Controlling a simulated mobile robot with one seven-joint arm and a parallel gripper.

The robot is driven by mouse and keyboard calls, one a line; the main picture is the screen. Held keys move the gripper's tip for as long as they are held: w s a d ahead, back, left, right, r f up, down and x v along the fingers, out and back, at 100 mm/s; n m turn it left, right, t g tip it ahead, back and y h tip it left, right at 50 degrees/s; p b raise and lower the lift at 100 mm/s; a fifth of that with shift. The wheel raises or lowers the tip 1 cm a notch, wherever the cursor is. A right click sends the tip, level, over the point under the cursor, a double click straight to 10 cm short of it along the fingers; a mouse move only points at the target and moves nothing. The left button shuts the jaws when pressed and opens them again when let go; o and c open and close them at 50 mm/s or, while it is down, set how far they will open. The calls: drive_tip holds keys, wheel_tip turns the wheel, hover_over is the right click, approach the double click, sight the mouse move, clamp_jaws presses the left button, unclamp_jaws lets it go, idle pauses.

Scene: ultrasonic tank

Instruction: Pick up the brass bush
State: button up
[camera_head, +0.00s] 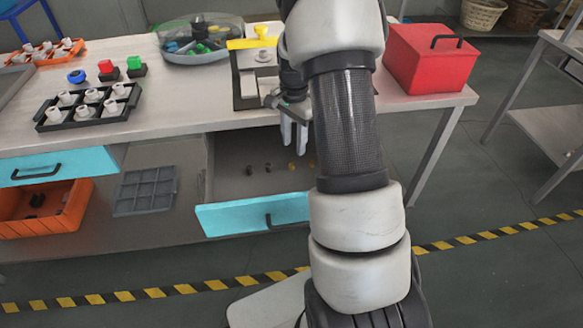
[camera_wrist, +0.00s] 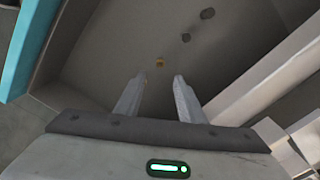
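A small brass-coloured piece, which looks like the brass bush (camera_wrist: 160,62), lies on the drawer floor just beyond my fingertips in the wrist view. Small yellowish pieces also show in the open drawer in the head view (camera_head: 291,166), partly near my arm; which one is the bush I cannot tell there. My gripper (camera_wrist: 159,84) is open and empty, its two fingers apart. In the head view my gripper (camera_head: 293,132) points down over the back part of the open drawer (camera_head: 225,185), above the pieces.
Two dark pieces (camera_wrist: 186,37) lie in the drawer near the brass one. The drawer's teal front (camera_head: 252,213) and the table edge above bound the space. On the table are a black rack (camera_head: 88,108), a red box (camera_head: 432,60) and a clear bin (camera_head: 200,40).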

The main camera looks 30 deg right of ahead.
sight(292, 164)
drive_tip(key=f, duration=0.2)
drive_tip(key=f+b, duration=0.1)
drive_tip(key=f, duration=0.4)
drive_tip(key=shift+s+a+f, duration=0.15)
drive_tip(key=shift+a, duration=0.2)
drive_tip(key=shift+c, duration=0.2)
clamp_jaws()
